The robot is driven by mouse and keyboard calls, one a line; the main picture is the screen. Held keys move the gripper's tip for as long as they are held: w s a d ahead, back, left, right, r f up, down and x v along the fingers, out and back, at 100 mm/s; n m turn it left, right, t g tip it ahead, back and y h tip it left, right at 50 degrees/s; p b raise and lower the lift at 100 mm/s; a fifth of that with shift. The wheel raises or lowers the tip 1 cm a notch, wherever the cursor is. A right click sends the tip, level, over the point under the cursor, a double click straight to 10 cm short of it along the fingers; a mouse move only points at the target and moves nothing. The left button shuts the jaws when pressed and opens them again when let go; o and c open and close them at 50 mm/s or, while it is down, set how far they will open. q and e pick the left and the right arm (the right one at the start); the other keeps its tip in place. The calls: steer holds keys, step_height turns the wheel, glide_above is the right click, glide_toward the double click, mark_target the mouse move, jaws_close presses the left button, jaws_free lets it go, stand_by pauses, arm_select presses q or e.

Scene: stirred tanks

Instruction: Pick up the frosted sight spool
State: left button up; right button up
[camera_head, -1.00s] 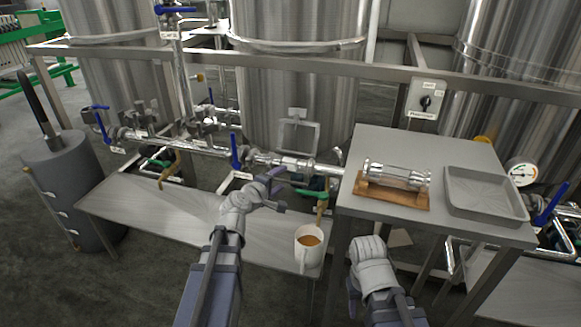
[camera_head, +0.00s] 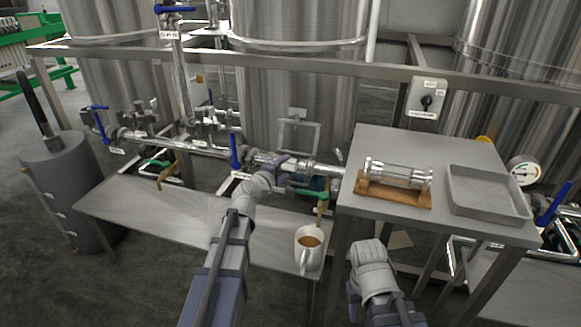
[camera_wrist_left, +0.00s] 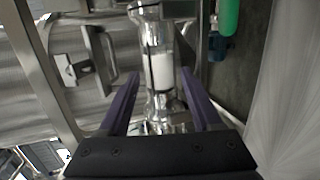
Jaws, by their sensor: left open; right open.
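The frosted sight spool (camera_wrist_left: 162,68) is a short white, cloudy tube between shiny metal fittings, set in the pipe line. In the head view its place in the pipe (camera_head: 304,165) is partly hidden by my left gripper (camera_head: 287,168). In the left wrist view my left gripper (camera_wrist_left: 160,78) is open, with one purple finger on each side of the spool. A gap shows beside each finger, and I cannot tell how deep the spool sits between them. My right gripper (camera_head: 354,293) is only partly visible, low beside the table, mostly hidden by its wrist.
A clear glass spool (camera_head: 398,175) lies on a wooden cradle (camera_head: 385,195) on the right table, beside a grey tray (camera_head: 488,208). A mug (camera_head: 307,250) stands on the low bench (camera_head: 190,222). Blue-handled (camera_head: 235,150) and green-handled (camera_head: 308,192) valves flank the pipe.

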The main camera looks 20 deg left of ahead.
arm_select(q)
steer(key=shift+x, duration=0.85)
steer(key=shift+c, duration=0.2)
steer(key=shift+s, duration=0.1)
jaws_close()
